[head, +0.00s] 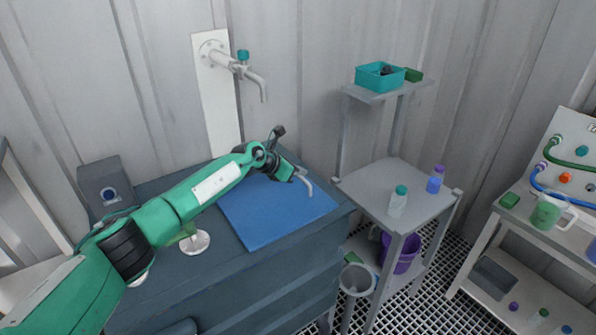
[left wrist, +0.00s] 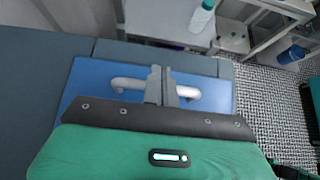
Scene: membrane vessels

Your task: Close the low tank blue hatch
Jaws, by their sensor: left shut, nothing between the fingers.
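The low tank (head: 225,290) is dark blue-grey and stands below my left arm. Its blue hatch (head: 268,222) lies about flat on the tank top; I cannot tell whether a small gap is left under its edge. The hatch also shows in the left wrist view (left wrist: 88,92), with a pale bar handle (left wrist: 188,92) across it. My left gripper (head: 294,177) is over the hatch at the handle, fingers shut and empty. In the left wrist view its fingertips (left wrist: 160,76) cover the handle's middle; contact is unclear. My right gripper is out of view.
A grey shelf stand (head: 375,185) with bottles and a teal bin (head: 380,77) stands right of the tank. A wall tap (head: 240,68) is behind it. A white pedestal fitting (head: 195,242) sits on the tank under my left arm. Grating floor lies at right.

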